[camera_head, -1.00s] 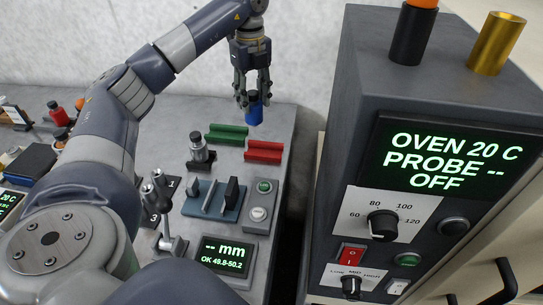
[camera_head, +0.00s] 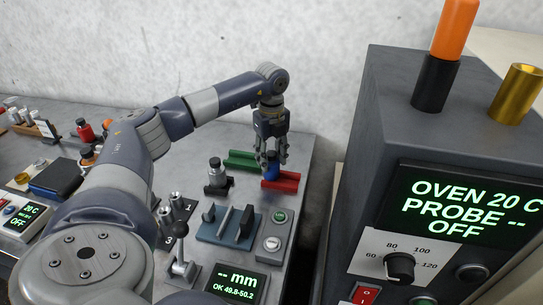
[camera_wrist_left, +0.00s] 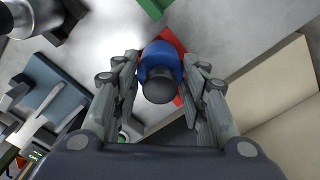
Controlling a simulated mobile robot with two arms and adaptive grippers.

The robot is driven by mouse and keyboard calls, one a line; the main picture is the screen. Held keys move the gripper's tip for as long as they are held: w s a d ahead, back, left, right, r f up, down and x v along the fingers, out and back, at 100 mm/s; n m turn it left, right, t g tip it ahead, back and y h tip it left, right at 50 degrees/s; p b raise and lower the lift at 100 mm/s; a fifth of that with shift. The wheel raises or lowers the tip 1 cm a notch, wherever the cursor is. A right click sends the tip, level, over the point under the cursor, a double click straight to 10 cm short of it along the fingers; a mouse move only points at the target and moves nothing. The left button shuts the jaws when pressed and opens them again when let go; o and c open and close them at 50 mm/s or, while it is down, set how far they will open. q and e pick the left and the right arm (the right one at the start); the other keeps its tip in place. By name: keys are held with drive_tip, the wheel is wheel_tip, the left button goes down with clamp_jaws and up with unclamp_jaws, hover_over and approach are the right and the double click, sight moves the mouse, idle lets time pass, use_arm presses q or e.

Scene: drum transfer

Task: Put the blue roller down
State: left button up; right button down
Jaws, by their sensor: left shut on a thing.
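The blue roller (camera_head: 271,172), with a black knob on its upper end, stands roughly upright between the fingers of my left gripper (camera_head: 272,158). The gripper is shut on it. The roller is low at the red cradle (camera_head: 288,183); I cannot tell whether it touches it. In the left wrist view the blue roller (camera_wrist_left: 162,60) sits between both fingers, with part of the red cradle (camera_wrist_left: 172,40) behind it. The green cradle (camera_head: 240,159) lies just behind and left, with nothing on it. My right gripper is not in view.
A dark metal post (camera_head: 216,176) stands left of the red cradle. A blue gauge fixture (camera_head: 226,226) and a mm display (camera_head: 238,282) lie nearer. The tall oven (camera_head: 375,130) stands to the right, across a gap beyond the bench edge.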

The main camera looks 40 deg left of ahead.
use_arm(q)
drive_tip(key=shift+f, duration=0.1)
drive_tip(key=o, duration=1.3)
drive_tip(key=shift+o, duration=0.2)
wheel_tip(320, 180, up, 11)
drive_tip(key=shift+d+r+b, duration=0.1)
drive_tip(key=shift+b, duration=0.65)
drive_tip(key=shift+r, duration=0.6)
